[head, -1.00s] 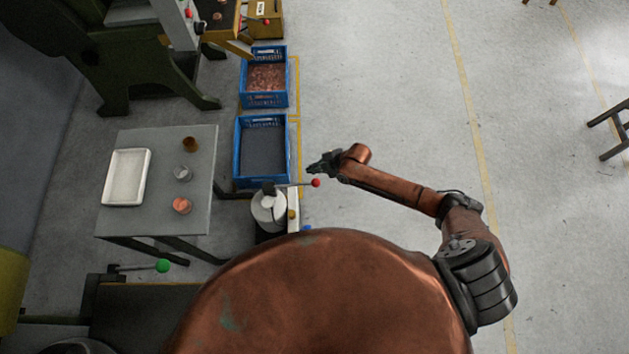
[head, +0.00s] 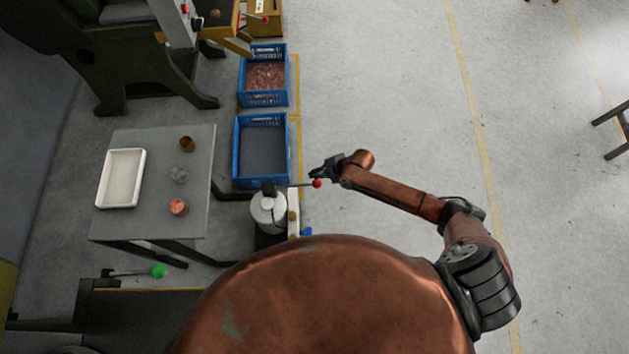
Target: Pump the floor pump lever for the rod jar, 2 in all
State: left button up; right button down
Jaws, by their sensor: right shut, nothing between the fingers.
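The floor pump (head: 268,212) is a light grey cylinder standing on the floor just in front of my body. Its lever (head: 298,185) sticks out level to the right and ends in a red knob (head: 317,183). My right gripper (head: 315,172) is shut and empty, a little above the red knob in the picture; I cannot tell if it touches the knob. My left gripper is not in view. A rod jar cannot be made out for certain; a brown pot (head: 187,144), a glass jar (head: 179,175) and a jar with copper bits (head: 178,207) stand on the grey table (head: 150,228).
A white tray (head: 104,182) lies on the table. A lever with a green knob (head: 158,271) is at lower left.

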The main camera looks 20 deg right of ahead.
aim_at(317, 182)
jog(key=f, duration=0.1)
jog(key=f+b, duration=0.2)
jog(key=f, duration=0.1)
jog(key=shift+s+d, duration=0.15)
jog(key=shift+d, duration=0.1)
jog(key=shift+f, duration=0.2)
pick_arm(q)
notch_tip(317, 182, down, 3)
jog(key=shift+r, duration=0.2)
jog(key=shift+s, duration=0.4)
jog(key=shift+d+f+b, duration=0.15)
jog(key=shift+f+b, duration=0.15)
jog(key=shift+b, duration=0.25)
pick_arm(e)
jog(key=shift+d+f, duration=0.1)
jog(key=shift+f, duration=0.3)
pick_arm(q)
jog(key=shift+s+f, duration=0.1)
